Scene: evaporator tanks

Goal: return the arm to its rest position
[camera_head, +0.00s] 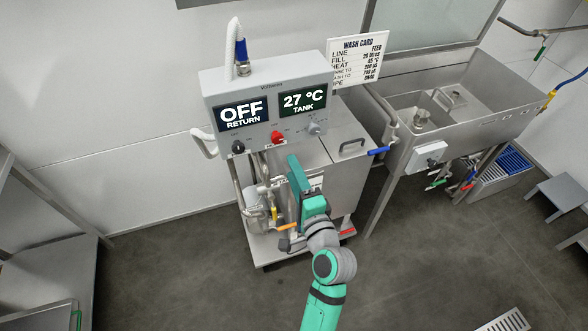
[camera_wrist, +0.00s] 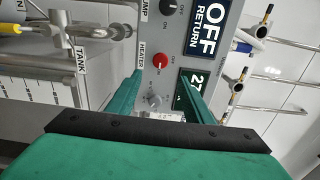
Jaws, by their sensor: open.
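My arm reaches forward from the bottom of the head view, and my gripper (camera_head: 295,170) is raised in front of the steel tank cart. In the wrist view my gripper (camera_wrist: 160,90) shows two green fingers spread apart with nothing held between them. Beyond the fingers is the grey control box (camera_head: 265,95) with displays reading OFF RETURN and 27 °C TANK. Its red heater knob (camera_head: 277,137) also shows in the wrist view (camera_wrist: 160,60). The fingers appear apart from the knobs, though the exact gap cannot be told.
The steel tank (camera_head: 345,160) stands close to the right of my gripper. A steel table (camera_head: 40,275) is at left. A floor drain (camera_head: 505,322) lies front right. The floor around the cart is mostly clear.

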